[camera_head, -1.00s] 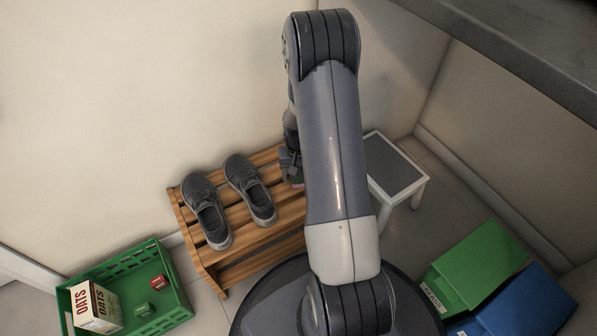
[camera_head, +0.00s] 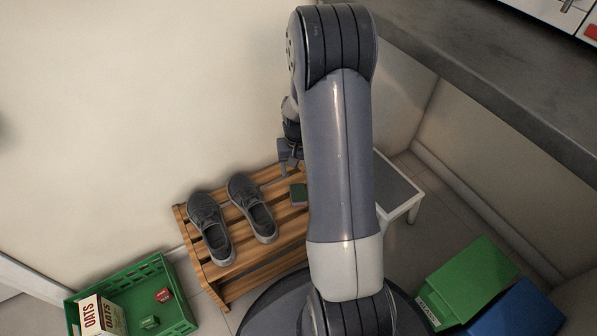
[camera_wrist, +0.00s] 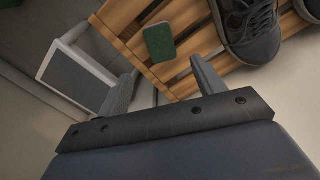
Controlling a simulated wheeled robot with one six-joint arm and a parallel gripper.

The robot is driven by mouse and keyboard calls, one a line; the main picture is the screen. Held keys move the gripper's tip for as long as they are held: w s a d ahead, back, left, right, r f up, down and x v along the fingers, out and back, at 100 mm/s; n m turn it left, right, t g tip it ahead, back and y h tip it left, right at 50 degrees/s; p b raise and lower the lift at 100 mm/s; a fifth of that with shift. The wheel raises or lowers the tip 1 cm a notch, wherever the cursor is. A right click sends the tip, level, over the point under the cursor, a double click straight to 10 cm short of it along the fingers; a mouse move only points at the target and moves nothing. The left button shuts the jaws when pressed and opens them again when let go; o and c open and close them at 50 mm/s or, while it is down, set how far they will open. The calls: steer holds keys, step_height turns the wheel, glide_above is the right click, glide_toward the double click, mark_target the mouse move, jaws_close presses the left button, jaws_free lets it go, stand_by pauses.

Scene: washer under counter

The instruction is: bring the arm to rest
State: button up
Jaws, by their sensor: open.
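My gripper (camera_head: 290,160) is mostly hidden behind my own arm in the head view. It hangs above the back of the wooden shoe rack (camera_head: 262,248). In the wrist view my gripper (camera_wrist: 165,88) is open, its two fingers apart with nothing between them.
Grey shoes (camera_head: 212,228) stand on the rack. A grey-topped stool (camera_head: 398,186) stands right of it. A green crate (camera_head: 178,290) holds an oats box (camera_head: 103,315) and small boxes. Green (camera_head: 468,280) and blue (camera_head: 520,310) bins stand lower right. A dark counter (camera_head: 490,95) is at upper right.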

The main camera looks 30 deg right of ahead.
mark_target(299, 193)
steer(key=shift+r, duration=0.25)
steer(key=shift+f+b, duration=1.85)
steer(key=shift+f, duration=2.5)
steer(key=shift+f+b, duration=0.75)
steer(key=shift+f, duration=0.9)
step_height(299, 193, up, 12)
steer(key=r+p, duration=0.1)
steer(key=p, duration=0.5)
step_height(299, 193, down, 13)
steer(key=b, duration=0.6)
steer(key=shift+f, duration=0.15)
step_height(299, 193, up, 11)
steer(key=p, duration=0.5)
steer(key=s+a+r+n+p, duration=0.3)
steer(key=a+r+p, duration=1)
steer(key=p, duration=1.8)
step_height(299, 193, up, 4)
steer(key=shift+s+a+r+n, duration=0.15)
steer(key=shift+a+n, duration=0.1)
steer(key=shift+n, duration=0.35)
